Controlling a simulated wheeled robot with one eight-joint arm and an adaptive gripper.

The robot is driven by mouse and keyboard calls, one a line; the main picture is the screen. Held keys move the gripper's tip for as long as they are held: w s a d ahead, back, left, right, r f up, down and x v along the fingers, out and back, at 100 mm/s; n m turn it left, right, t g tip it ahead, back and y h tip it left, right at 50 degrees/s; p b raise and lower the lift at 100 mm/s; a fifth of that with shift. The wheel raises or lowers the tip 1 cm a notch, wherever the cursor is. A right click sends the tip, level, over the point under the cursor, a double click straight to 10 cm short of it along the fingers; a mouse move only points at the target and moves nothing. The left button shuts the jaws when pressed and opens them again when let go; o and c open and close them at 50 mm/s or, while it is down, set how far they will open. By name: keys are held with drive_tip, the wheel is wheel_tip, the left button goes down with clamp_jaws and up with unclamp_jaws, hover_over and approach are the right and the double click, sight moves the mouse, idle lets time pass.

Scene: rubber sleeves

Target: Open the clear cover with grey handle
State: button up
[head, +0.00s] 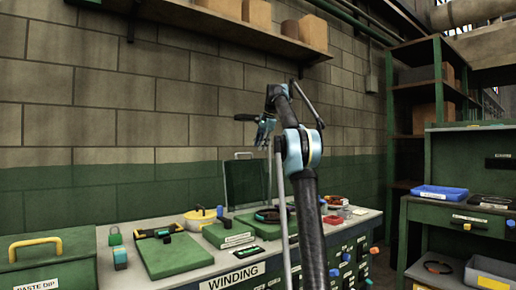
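A see-through, dark-tinted panel (246,184) that looks like the clear cover stands upright at the back of the bench. A small grey handle (243,154) sits on its top edge. The green wall shows through the panel, and my arm passes in front close to its right side. Its lower edge and any hinge are too small to make out. My gripper (262,132) is up in the air, above and a little right of the handle, apart from it in the picture. The fingers are small and overlap the arm, so their opening is unclear.
The bench (190,280) marked WINDING carries a green board (172,256), a yellow round item (200,218) and small tools. A green box with a yellow handle (36,241) stands at left. A shelf with cartons (240,33) hangs above. Shelving (436,90) stands at right.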

drive_tip(key=s+d, duration=0.4)
drive_tip(key=s, duration=0.3)
drive_tip(key=shift+s+d, duration=0.2)
drive_tip(key=shift+d, duration=0.1)
